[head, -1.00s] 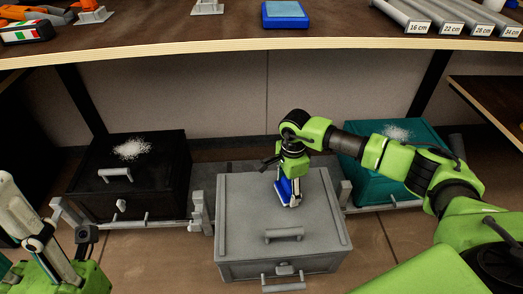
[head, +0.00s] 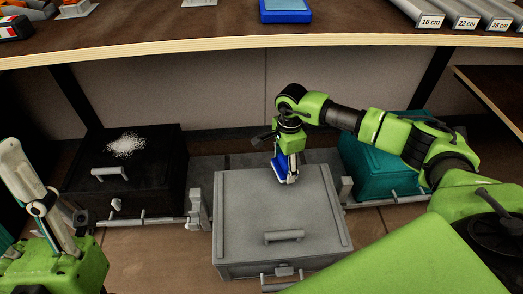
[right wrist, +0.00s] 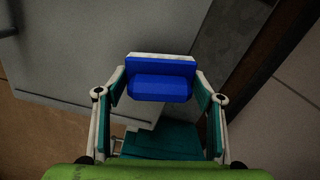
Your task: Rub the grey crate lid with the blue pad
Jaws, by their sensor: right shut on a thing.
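The grey crate (head: 225,225) stands closed in front of me, with a flat lid (head: 255,205) and a handle near its front. My right gripper (head: 287,152) points down over the lid's back edge. It is shut on the blue pad (head: 281,167), whose pale face is turned to the lid; I cannot tell if it touches. In the right wrist view the blue pad (right wrist: 160,85) sits between the fingers, beside the lid's edge. No white powder shows on the lid. My left gripper (head: 45,205) is at the lower left, its jaw state unclear.
A black crate (head: 155,175) with white powder (head: 126,145) on its lid stands left. A teal crate (head: 365,170) stands right, partly behind my right arm. A shelf above (head: 200,45) holds a blue-topped block (head: 286,10) and grey tubes labelled by length (head: 445,12).

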